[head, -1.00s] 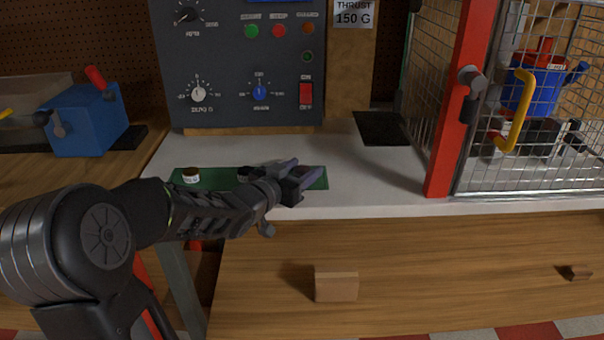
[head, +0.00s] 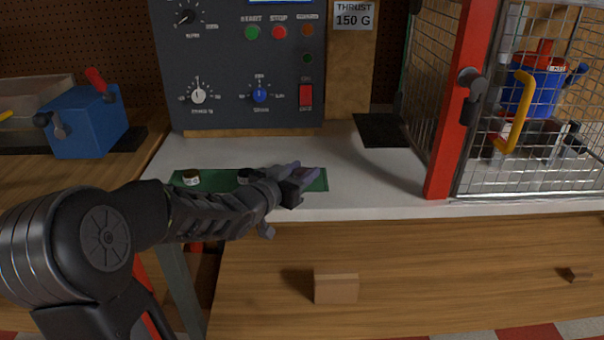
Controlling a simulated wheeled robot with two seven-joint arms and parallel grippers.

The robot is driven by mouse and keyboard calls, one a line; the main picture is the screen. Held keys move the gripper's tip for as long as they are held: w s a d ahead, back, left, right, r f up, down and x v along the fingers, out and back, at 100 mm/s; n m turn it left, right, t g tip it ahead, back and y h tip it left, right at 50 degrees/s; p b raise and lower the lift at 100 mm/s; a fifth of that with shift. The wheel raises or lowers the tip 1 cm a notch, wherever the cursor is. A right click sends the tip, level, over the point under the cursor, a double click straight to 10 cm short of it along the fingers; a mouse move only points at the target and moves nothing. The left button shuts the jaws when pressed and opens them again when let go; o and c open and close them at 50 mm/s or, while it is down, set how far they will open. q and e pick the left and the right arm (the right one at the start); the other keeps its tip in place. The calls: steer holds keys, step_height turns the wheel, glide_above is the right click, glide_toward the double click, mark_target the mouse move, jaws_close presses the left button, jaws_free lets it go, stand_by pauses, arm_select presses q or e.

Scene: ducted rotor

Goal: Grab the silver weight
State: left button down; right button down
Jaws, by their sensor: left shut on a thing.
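My left gripper (head: 304,171) is low over the right end of the green mat (head: 219,184), its two purple-grey fingers pointing right and away. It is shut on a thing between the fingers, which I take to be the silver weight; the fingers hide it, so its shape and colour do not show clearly. A small round weight with a pale side and dark top (head: 191,177) stands at the mat's left end. A dark round piece (head: 244,175) stands mid-mat, partly behind my left arm. My right gripper is not in view.
A grey control panel (head: 240,60) with knobs and buttons stands behind the mat. A wire cage with a red post (head: 455,120) and yellow handle (head: 515,110) is at right. The white bench top (head: 375,180) between mat and cage is clear. A blue box (head: 88,120) sits at left.

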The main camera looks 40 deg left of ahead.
mark_target(302, 171)
arm_select(q)
step_height(302, 171, up, 10)
steer(key=p, duration=0.3)
steer(key=shift+r, duration=0.1)
stand_by(0.6)
